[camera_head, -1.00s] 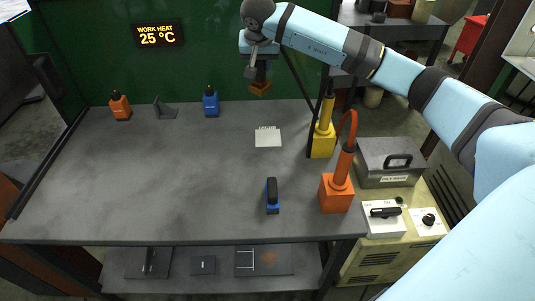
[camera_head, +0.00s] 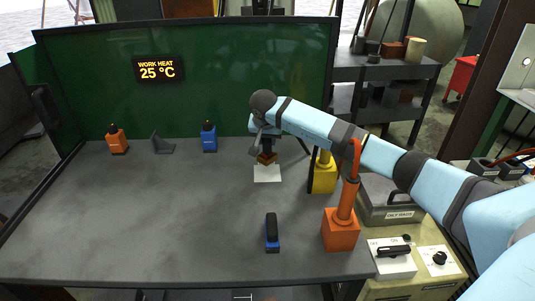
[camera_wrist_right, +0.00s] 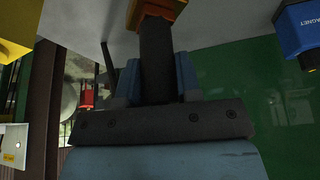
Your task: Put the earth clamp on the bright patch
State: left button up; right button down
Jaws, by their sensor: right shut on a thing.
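The earth clamp, a dark upright handle with a copper-brown foot (camera_head: 266,158), is held in my right gripper (camera_head: 266,141). In the right wrist view its dark handle (camera_wrist_right: 157,60) stands between the blue fingers of the right gripper (camera_wrist_right: 157,80), with the orange-brown foot at the top edge. The bright patch (camera_head: 267,174) is a pale square on the grey bench. In the head view the foot shows at the patch's back edge; I cannot tell whether it touches. My left gripper is out of view.
A yellow holder (camera_head: 324,179) and an orange holder (camera_head: 341,232) stand right of the patch. An orange block (camera_head: 117,142), a grey bracket (camera_head: 163,147) and a blue block (camera_head: 209,140) stand at the back. The bench's left side is clear.

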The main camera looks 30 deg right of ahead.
aim_at(267, 150)
jog(key=shift+f, duration=2.7)
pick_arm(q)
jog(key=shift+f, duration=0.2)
pick_arm(e)
jog(key=shift+r, duration=0.1)
jog(key=c, duration=1.2)
grip_release()
jog(key=shift+f+b, duration=0.25)
jog(key=shift+b, duration=0.05)
jog(key=shift+c, duration=0.2)
jog(key=o, duration=0.4)
jog(key=shift+o, duration=0.2)
jog(key=shift+s+r, duration=0.1)
jog(key=shift+r, duration=0.45)
pick_arm(q)
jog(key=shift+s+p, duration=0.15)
jog(key=shift+p, duration=0.5)
pick_arm(e)
jog(key=v, duration=1.1)
jog(key=shift+a, duration=0.15)
